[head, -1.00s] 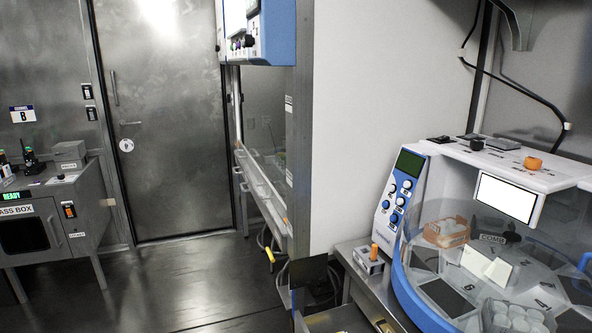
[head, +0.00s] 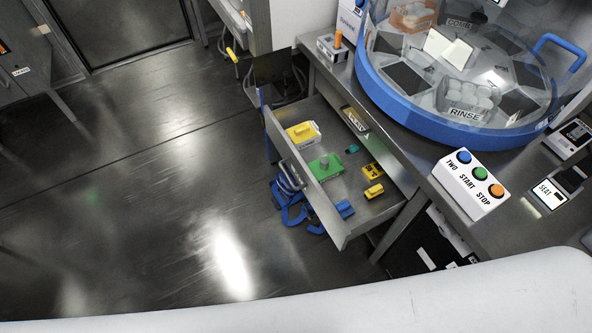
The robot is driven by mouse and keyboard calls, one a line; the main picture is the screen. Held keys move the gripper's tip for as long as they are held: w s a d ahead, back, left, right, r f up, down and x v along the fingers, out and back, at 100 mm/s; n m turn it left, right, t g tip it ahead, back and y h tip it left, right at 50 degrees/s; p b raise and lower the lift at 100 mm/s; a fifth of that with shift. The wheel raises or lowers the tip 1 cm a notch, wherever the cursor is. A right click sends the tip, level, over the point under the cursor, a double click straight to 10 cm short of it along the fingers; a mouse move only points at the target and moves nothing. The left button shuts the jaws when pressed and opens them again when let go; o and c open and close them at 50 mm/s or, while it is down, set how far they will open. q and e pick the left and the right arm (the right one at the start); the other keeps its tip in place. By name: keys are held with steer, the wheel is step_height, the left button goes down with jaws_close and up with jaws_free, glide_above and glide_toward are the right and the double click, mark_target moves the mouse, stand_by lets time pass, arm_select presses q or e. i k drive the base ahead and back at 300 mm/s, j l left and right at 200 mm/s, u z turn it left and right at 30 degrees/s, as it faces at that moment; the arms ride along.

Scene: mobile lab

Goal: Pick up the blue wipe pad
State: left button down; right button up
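A small blue block (head: 344,209), possibly the blue wipe pad, lies in the near corner of an open metal drawer (head: 341,232). It is small in the head view, so I cannot be sure what it is. A green block (head: 327,168) with a knob, a yellow-topped white block (head: 302,133), small yellow pieces (head: 373,191) and a small teal piece (head: 352,149) lie in the same drawer. Neither of my grippers is in view.
The drawer juts out below a metal counter holding a round clear-covered machine (head: 370,84) and a button box (head: 470,184). Blue straps (head: 290,214) hang beside the drawer. The floor (head: 140,190) to the left is clear.

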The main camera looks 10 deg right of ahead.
mark_target(345, 210)
steer(key=z, duration=0.8)
